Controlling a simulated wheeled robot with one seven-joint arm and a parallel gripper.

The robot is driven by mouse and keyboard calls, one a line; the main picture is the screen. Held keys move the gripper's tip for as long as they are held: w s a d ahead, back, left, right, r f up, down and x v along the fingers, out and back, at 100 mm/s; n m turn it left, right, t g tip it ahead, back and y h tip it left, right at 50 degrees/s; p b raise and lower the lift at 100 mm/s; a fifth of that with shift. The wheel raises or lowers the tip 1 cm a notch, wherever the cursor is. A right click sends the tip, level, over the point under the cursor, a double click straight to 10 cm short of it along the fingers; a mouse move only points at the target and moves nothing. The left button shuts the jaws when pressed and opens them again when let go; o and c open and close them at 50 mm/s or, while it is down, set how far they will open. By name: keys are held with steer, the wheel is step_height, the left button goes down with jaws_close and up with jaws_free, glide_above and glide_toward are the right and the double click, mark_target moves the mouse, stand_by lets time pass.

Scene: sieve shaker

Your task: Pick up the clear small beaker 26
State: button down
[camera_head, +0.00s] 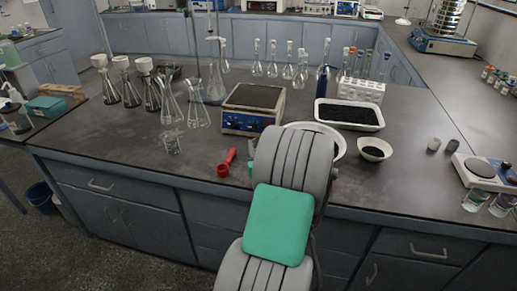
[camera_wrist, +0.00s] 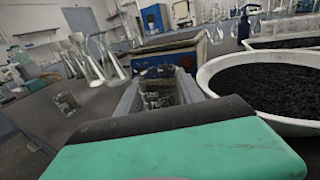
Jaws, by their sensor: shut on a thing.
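A clear small beaker (camera_wrist: 160,92) sits between the two grey fingers of my gripper (camera_wrist: 158,95) in the wrist view. The fingers are shut on it, and I see its rim and glass walls from above. Whether its base touches the bench cannot be told. In the head view my own arm hides the gripper and the held beaker. A second clear small beaker (camera_head: 171,143) stands on the bench left of my arm; it also shows at the left in the wrist view (camera_wrist: 67,103). I cannot read any number on either.
A hotplate (camera_head: 252,109) stands just beyond my gripper. A white bowl of black grains (camera_wrist: 265,88) is close on the right. A red scoop (camera_head: 227,163) lies left of my arm. Several flasks (camera_head: 197,105) stand at the left.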

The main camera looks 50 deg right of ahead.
steer(key=r, duration=0.1)
steer(key=s+a+r, duration=0.1)
steer(key=s+r, duration=0.1)
steer(key=shift+s+a+r+p, duration=0.15)
steer(key=shift+a+r+p, duration=0.2)
steer(key=s+a+r+p, duration=0.5)
steer(key=s+r, duration=0.2)
steer(key=r, duration=0.1)
steer(key=shift+a+r+p, duration=0.2)
steer(key=shift+r+p, duration=0.15)
steer(key=shift+p, duration=0.05)
